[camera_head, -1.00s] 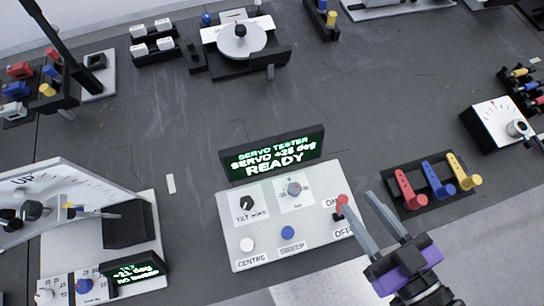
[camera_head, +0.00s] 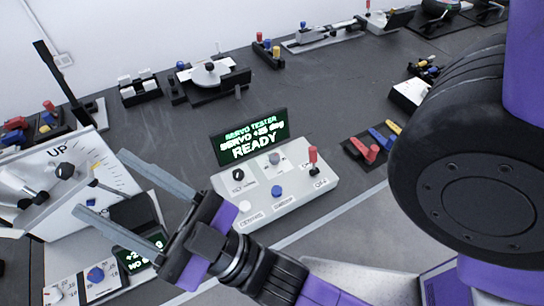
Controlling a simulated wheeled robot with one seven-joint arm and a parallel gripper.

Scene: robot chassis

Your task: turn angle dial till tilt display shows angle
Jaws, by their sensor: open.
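The tilt display (camera_head: 133,256) is a small dark screen with green text at the lower left. A finger of my gripper covers part of it, and only "+2" and "NO" can be read. A blue dial (camera_head: 96,274), likely the angle dial, sits on a white numbered panel (camera_head: 112,285) left of the screen. My gripper (camera_head: 98,182) is open and empty. Its two long grey fingers point to the upper left, in front of the tilt unit and apart from the blue dial in the picture.
A white board marked "UP" (camera_head: 70,205) with a black knob stands behind the fingers. A white knob (camera_head: 53,295) is left of the blue dial. The servo tester (camera_head: 290,195) reads "SERVO +25 deg READY". Its red lever (camera_head: 313,157) is upright. Free table lies behind it.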

